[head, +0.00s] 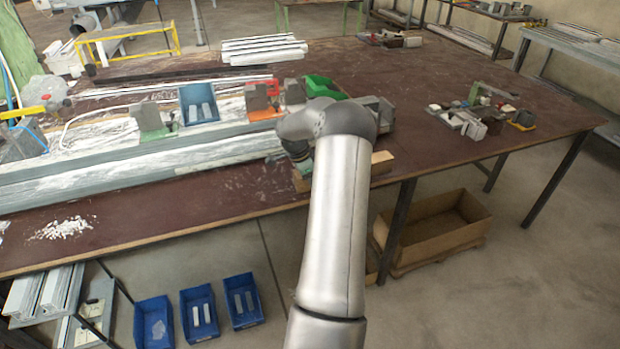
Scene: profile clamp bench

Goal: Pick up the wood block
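A pale wooden piece (381,157), which looks like the wood block, shows just right of my arm near the front edge of the brown workbench. My forearm covers most of the area around it, so its full shape is hidden. A lighter wooden edge also shows left of the arm; I cannot tell if it is the same piece. My arm reaches up from the bottom over the bench edge. My gripper's fingers are hidden behind the arm, so I cannot see whether they touch anything.
The brown workbench (440,150) is clear right of the arm, up to a cluster of small parts (478,118). Long metal profiles (130,165), clamp blocks and a blue bin (199,104) lie left. A green bin (322,88) stands behind the arm. A wooden crate (430,240) is below the bench.

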